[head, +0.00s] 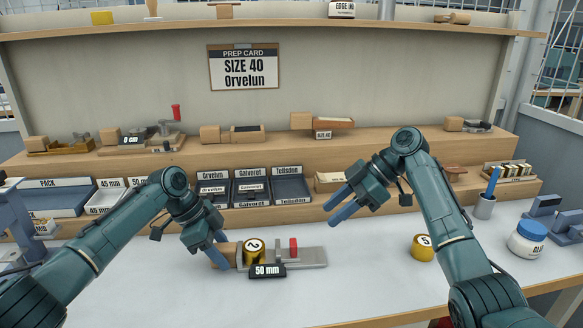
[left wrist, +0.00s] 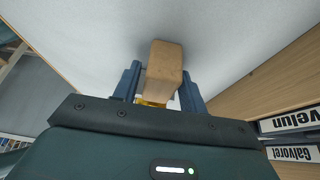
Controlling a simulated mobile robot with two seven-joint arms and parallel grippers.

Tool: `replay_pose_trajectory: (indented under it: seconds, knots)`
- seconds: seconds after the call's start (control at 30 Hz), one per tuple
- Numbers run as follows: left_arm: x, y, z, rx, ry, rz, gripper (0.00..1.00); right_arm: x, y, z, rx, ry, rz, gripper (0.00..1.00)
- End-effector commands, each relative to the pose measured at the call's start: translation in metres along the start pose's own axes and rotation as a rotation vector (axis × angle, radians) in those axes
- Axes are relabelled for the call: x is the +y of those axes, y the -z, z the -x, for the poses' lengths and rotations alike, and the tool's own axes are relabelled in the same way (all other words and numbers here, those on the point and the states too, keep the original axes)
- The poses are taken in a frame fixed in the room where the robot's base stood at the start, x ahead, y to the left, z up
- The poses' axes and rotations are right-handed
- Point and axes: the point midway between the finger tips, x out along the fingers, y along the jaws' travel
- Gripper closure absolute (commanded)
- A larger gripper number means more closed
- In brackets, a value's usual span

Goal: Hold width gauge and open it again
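The width gauge (head: 312,257) lies on the white table, with a steel bar, a red tab (head: 293,248), a black 50 mm label (head: 267,271) and a wooden block at its left end. A gold cylinder marked 2 (head: 254,251) stands at the gauge, beside the block. My left gripper (head: 220,254) has its fingers on both sides of the wooden block and appears shut on it. In the left wrist view the block (left wrist: 164,70) shows between the fingers, with a bit of gold behind. My right gripper (head: 340,206) is open and empty above the table, right of the gauge.
Another gold cylinder (head: 422,247) stands by my right arm. A glue jar (head: 527,238) and a cup (head: 484,206) are at the right. Labelled trays (head: 249,187) and a wooden shelf with tools (head: 270,147) line the back. The table between gauge and right cylinder is clear.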

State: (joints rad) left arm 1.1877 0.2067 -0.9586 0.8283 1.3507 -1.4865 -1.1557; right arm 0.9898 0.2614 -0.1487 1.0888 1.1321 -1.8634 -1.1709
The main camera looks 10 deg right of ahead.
Motion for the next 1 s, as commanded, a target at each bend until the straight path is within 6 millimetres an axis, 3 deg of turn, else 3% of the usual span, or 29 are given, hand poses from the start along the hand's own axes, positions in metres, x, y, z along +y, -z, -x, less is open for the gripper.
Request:
replay_pose_trajectory:
  seconds: [0.17,0.47,1.0]
  knots:
    - [0.0,0.0,0.0,0.0,0.0,0.0,0.44,0.0,0.0,0.0,0.0,0.0,0.0,0.62]
    - [0.0,0.0,0.004,0.001,0.001,0.0,0.44,0.0,0.0,0.0,0.0,0.0,0.0,0.62]
    - [0.0,0.0,0.103,0.0,0.002,0.0,0.44,0.0,0.0,0.0,0.0,0.0,0.0,0.62]
